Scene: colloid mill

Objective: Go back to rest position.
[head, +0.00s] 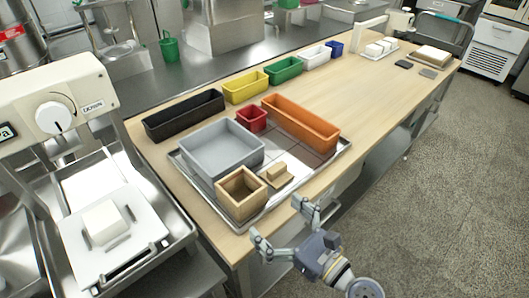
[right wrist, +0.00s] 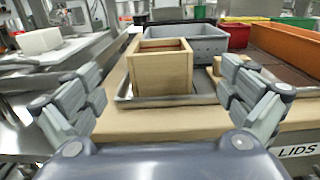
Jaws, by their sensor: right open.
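My right gripper (head: 283,226) is open and empty near the front edge of the wooden table (head: 375,100). In the right wrist view its two fingers (right wrist: 155,105) are spread wide, with a wooden box (right wrist: 163,72) standing beyond them, apart from the fingers. In the head view the open-topped wooden box (head: 241,194) stands at the front corner of a metal tray (head: 330,163). A small wooden lid with a knob (head: 277,175) lies beside it on the tray. My left gripper is not in view.
The tray also holds a grey bin (head: 222,150), a red box (head: 251,119) and an orange bin (head: 300,122). Black (head: 184,115), yellow (head: 246,87) and green (head: 283,70) bins line the back. A machine with a dial (head: 55,117) stands left. The floor (head: 430,190) at right is clear.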

